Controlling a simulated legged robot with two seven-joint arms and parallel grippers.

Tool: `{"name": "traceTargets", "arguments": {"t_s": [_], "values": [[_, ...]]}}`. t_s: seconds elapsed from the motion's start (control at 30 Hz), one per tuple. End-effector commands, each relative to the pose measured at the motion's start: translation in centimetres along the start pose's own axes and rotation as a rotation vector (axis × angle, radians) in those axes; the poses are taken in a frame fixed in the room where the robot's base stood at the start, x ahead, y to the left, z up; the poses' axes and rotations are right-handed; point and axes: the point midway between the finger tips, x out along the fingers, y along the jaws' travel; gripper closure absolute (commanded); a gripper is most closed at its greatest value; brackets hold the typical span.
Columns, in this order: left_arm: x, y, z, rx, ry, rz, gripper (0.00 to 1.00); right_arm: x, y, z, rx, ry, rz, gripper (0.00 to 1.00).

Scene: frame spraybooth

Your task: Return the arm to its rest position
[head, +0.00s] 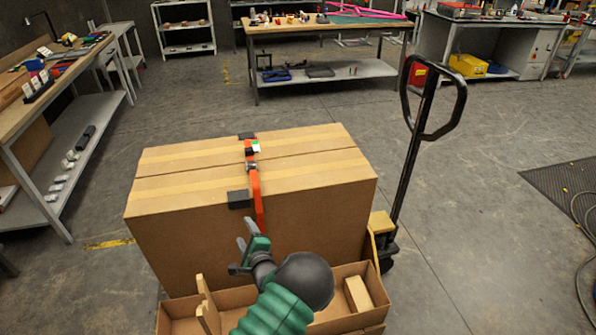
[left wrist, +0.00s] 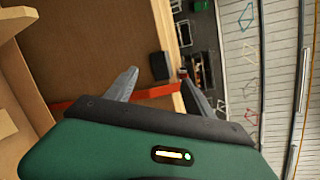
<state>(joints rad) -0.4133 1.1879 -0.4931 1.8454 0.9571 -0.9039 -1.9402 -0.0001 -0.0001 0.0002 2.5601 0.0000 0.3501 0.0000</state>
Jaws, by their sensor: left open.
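My left gripper (head: 247,236) is open and empty in the head view, low in front of the near face of a large cardboard box (head: 310,205). An orange strap (head: 254,185) with black corner guards runs over the box and down that face. In the left wrist view my gripper's two grey fingers (left wrist: 160,88) are spread apart, with the red-orange strap (left wrist: 150,93) showing behind them. I cannot tell whether a finger touches the strap. My green-sleeved arm hides part of the open carton below. My right gripper is not in view.
An open cardboard tray (head: 345,324) with wooden pieces lies under my arm. A pallet jack handle (head: 410,140) rises right of the box. Workbenches stand at the left (head: 50,85) and back (head: 330,30).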

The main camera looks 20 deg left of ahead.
Motion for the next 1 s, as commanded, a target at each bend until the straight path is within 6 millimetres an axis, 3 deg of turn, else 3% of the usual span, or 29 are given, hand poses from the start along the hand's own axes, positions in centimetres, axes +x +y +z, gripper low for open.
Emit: {"name": "traceTargets", "arguments": {"t_s": [0.13,0.23,0.37,0.4,0.5,0.6,0.73,1.0], "values": [[-1.2,-0.3,-0.1,-0.166,0.067,0.102,0.38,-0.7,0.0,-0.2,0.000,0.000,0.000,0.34],[-4.7,-0.8,-0.8,-0.480,0.183,0.321,0.38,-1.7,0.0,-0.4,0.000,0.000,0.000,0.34],[-13.9,-2.4,-1.1,-0.904,0.290,0.718,0.38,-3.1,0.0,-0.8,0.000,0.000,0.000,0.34],[-17.2,-2.9,-0.6,-0.999,0.292,0.840,0.38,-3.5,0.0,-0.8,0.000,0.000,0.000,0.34],[-24.8,-3.4,2.1,-1.152,0.222,1.094,0.38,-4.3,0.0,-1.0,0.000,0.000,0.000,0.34],[-30.0,-2.7,5.4,-1.217,0.094,1.235,0.38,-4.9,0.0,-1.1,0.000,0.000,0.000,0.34],[-32.8,-1.6,7.9,-1.242,-0.024,1.293,0.38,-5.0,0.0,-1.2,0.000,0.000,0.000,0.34],[-33.2,-1.3,8.2,-1.247,-0.047,1.300,0.38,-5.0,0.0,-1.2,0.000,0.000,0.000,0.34]]}}
